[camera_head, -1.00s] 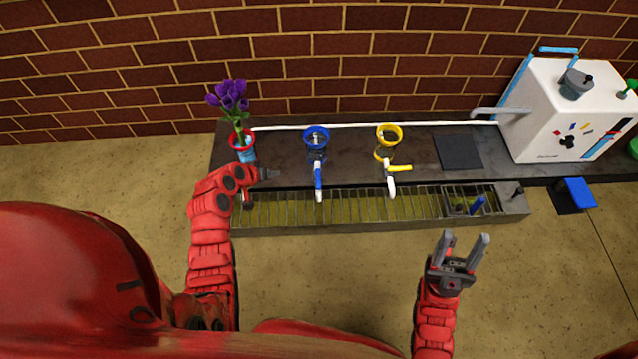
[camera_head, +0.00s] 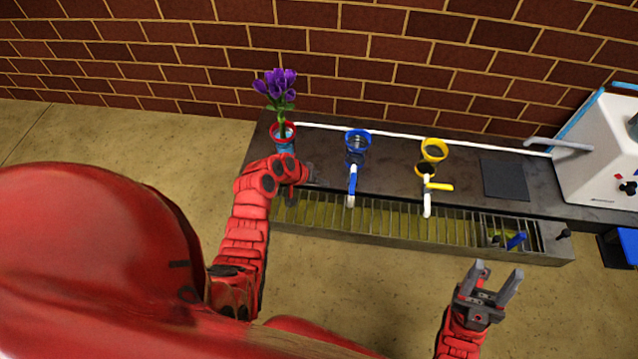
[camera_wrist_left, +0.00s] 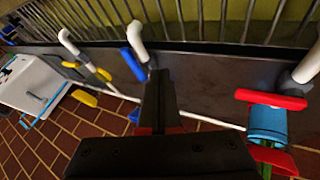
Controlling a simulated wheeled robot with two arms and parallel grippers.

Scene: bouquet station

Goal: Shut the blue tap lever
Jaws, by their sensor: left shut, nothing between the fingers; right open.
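The blue tap lever (camera_head: 352,180) lies along its white spout, pointing out over the drain trough, below the blue-rimmed funnel (camera_head: 357,137). It also shows in the left wrist view (camera_wrist_left: 133,65), beside the spout. My left gripper (camera_head: 314,177) is shut and empty, just left of the blue lever and apart from it. Its dark closed fingers (camera_wrist_left: 161,82) fill the middle of the wrist view, with the lever to their upper left. My right gripper (camera_head: 497,275) is open and empty, in front of the trough at the right.
The yellow lever (camera_head: 440,187) points sideways from its tap. A red lever (camera_wrist_left: 270,99) is right of my fingers in the wrist view. Purple flowers (camera_head: 275,88) stand behind my left gripper. The grated trough (camera_head: 390,223) runs along the front; a white machine (camera_head: 600,150) stands right.

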